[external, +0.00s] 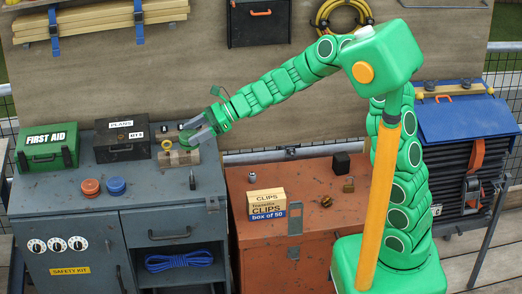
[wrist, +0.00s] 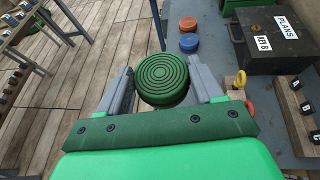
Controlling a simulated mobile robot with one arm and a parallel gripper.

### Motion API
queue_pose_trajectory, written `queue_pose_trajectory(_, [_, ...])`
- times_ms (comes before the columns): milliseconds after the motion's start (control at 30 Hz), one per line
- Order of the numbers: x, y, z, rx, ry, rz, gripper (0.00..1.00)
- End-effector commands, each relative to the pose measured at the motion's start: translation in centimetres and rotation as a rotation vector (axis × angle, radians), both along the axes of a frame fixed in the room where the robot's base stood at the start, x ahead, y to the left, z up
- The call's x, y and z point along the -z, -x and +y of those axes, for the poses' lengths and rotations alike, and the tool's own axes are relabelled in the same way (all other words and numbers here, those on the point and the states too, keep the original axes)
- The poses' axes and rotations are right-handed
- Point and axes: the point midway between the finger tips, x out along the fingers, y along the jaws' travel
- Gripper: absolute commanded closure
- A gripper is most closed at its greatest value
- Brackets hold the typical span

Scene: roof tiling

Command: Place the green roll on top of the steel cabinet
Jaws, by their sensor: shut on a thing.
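The green roll (wrist: 162,80) shows its ringed round end in the wrist view, between the two grey fingers of my gripper (wrist: 165,92). My gripper is shut on its sides. In the external view my gripper (external: 197,130) is above the back right part of the grey steel cabinet (external: 75,200).
A wooden block with hooks (external: 179,158) lies on the grey cabinet, close below my gripper. A black PLANS box (external: 122,142), a green first aid box (external: 48,146), an orange disc (external: 90,187) and a blue disc (external: 116,186) stand left of it. The front right top is fairly clear.

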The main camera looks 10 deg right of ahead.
Motion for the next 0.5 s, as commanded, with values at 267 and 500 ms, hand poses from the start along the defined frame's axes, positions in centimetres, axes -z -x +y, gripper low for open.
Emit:
queue_pose_trajectory(267, [0.4,3.5,4.6,-0.012,0.0,0.001,0.67])
queue_pose_trajectory(500, [3.9,3.9,5.3,-0.008,0.001,0.003,0.67])
